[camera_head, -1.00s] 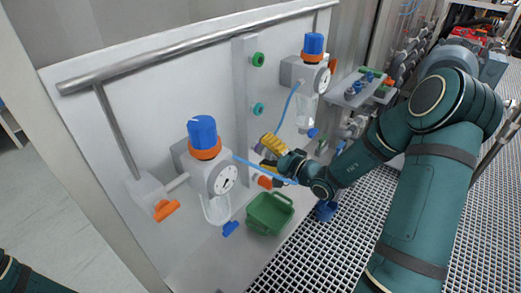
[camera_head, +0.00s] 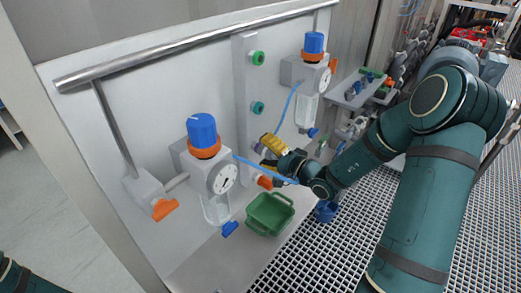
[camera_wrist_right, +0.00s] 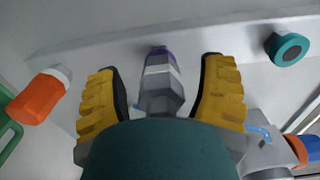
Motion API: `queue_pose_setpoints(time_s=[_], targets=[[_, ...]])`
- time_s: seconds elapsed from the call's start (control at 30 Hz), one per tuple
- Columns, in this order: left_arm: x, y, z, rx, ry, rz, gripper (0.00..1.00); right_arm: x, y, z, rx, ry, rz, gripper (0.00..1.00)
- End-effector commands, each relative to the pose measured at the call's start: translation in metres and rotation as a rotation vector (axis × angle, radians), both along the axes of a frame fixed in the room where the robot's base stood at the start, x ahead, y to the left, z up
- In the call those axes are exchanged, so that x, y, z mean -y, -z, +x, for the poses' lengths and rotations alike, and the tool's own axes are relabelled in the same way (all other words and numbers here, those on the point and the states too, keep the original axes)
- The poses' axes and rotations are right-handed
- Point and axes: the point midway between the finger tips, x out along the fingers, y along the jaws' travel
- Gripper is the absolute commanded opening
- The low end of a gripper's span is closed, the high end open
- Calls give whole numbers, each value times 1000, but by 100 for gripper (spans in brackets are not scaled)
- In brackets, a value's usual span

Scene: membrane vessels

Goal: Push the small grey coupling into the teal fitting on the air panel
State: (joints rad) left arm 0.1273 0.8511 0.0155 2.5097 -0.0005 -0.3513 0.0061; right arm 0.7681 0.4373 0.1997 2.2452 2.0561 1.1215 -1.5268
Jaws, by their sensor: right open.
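The teal fitting (camera_head: 257,107) is on the upright grey strip of the air panel, below a green fitting; it also shows at upper right in the right wrist view (camera_wrist_right: 287,49). My right gripper (camera_wrist_right: 163,68) is open, its yellow fingers on either side of the small grey coupling (camera_wrist_right: 160,92), with gaps showing. The coupling's far end lines up with a purple fitting; I cannot tell how deep it sits. In the head view the right gripper (camera_head: 268,152) is in front of the strip's lower end and hides the coupling. My left gripper is out of view.
Two blue-capped regulators (camera_head: 201,133) (camera_head: 313,46) with gauges flank the strip. Blue hoses pass close to the right gripper. An orange valve handle (camera_wrist_right: 38,97) is left of the fingers. A green bin (camera_head: 270,213) stands below on the ledge.

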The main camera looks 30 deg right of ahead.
Motion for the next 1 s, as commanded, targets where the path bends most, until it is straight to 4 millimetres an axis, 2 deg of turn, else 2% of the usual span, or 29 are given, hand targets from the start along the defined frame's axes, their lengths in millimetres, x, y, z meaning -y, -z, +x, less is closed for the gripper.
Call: queue_pose_setpoints(time_s=[0.23,0.37,0.4,0.43,0.77,1.0], targets=[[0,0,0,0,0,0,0,0,0,0,0,0,0,68],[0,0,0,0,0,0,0,0,0,0,0,0,0,22],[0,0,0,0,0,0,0,0,0,0,0,0,0,8],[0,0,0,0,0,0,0,0,0,0,0,0,0,0],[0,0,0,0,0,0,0,0,-1,0,1,0,-1,0],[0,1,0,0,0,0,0,3,-1,-7,2,0,-1,0]])
